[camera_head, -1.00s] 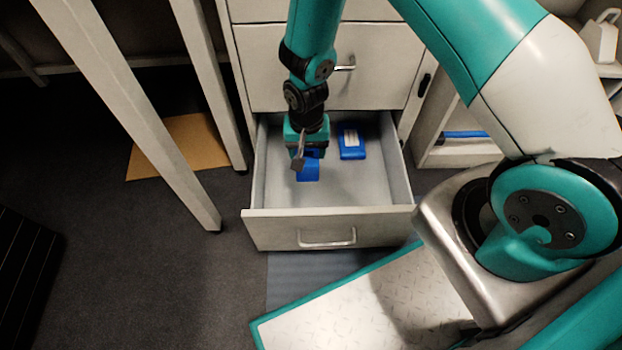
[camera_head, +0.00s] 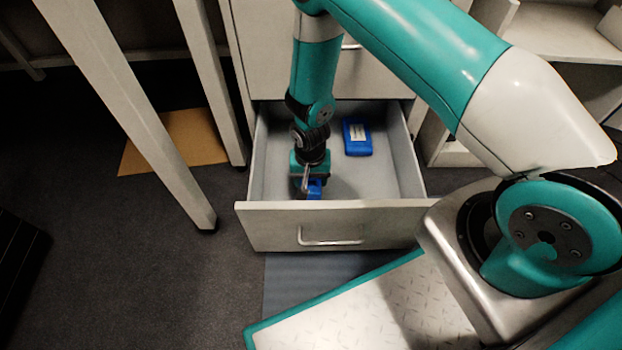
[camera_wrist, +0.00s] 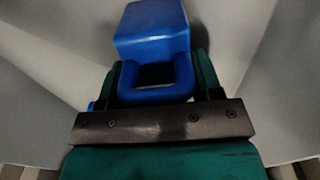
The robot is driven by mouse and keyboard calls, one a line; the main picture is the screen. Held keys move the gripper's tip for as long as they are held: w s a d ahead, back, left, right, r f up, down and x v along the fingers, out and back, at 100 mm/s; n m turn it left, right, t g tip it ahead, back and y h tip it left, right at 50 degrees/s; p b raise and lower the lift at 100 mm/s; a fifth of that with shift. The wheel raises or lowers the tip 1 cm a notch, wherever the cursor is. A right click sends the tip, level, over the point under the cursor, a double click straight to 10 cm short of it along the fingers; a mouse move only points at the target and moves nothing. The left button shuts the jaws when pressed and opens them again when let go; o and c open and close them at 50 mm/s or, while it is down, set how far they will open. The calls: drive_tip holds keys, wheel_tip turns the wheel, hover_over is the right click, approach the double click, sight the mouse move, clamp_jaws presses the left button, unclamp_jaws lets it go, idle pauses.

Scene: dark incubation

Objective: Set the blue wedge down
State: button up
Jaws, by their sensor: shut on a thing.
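The blue wedge (camera_head: 314,189) is in my gripper (camera_head: 312,184), low inside the open drawer (camera_head: 330,213), near the drawer's front panel. In the wrist view the blue wedge (camera_wrist: 153,38) sits between the two fingers of my gripper (camera_wrist: 155,85), which are shut on its looped end. Its blocky end points away from the gripper. The drawer front hides part of the wedge in the head view. I cannot tell whether its underside touches the drawer floor.
A blue box with a pale label (camera_head: 357,137) lies at the back right of the drawer. The drawer floor between is clear. A table leg (camera_head: 211,84) stands to the left, and a cardboard sheet (camera_head: 176,142) lies on the floor there.

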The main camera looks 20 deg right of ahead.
drive_tip(key=o, duration=0.6)
drive_tip(key=shift+f, duration=0.1)
drive_tip(key=o, duration=0.5)
